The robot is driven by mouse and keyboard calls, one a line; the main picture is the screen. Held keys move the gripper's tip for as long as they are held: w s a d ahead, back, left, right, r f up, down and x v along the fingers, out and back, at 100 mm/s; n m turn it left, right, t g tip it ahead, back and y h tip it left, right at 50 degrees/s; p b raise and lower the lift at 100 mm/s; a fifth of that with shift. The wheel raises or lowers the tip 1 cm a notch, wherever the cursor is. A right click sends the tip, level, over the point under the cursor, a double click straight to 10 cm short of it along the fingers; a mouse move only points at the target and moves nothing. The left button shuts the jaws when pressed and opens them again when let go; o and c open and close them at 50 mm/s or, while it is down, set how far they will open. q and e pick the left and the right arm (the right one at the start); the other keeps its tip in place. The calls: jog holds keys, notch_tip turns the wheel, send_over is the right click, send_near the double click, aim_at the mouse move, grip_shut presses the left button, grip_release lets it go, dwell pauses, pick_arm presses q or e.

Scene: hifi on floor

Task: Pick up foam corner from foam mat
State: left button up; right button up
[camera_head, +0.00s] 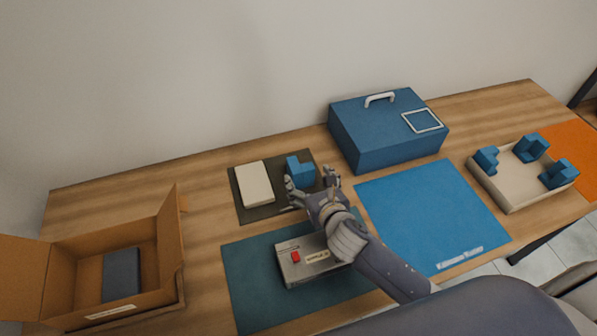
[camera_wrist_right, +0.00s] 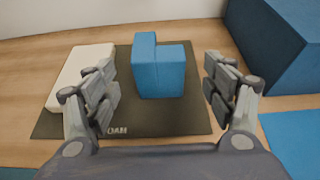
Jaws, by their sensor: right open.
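A blue foam corner (camera_head: 300,171) with a stepped shape sits on the dark foam mat (camera_head: 247,213) at the back of the table. In the right wrist view the foam corner (camera_wrist_right: 160,70) stands ahead, between the two fingers but beyond their tips. My right gripper (camera_head: 311,184) is open and empty, just in front of the foam corner. It also shows in the right wrist view (camera_wrist_right: 160,85), with a finger on each side and clear gaps to the foam. The dark mat (camera_wrist_right: 180,120) lies under the foam corner there. My left gripper is not in view.
A white block (camera_head: 254,184) lies left of the foam corner on the mat. A blue case (camera_head: 365,140) stands to the right. A grey device (camera_head: 292,268) sits below my right arm. A cardboard box (camera_head: 60,270) is at left; a beige tray (camera_head: 515,195) holds other foam corners.

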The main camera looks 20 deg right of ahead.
aim_at(304, 176)
jog(key=shift+x, duration=0.75)
jog(key=shift+w+f, duration=0.15)
jog(key=shift+w, duration=0.15)
jog(key=x, duration=0.4)
jog(key=shift+s+a+f, duration=0.15)
jog(key=shift+f, duration=0.05)
jog(key=shift+w+f, duration=0.25)
jog(key=shift+w, duration=0.2)
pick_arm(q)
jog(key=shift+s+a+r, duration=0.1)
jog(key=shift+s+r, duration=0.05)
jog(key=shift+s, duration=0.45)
pick_arm(e)
jog(key=c, duration=0.9)
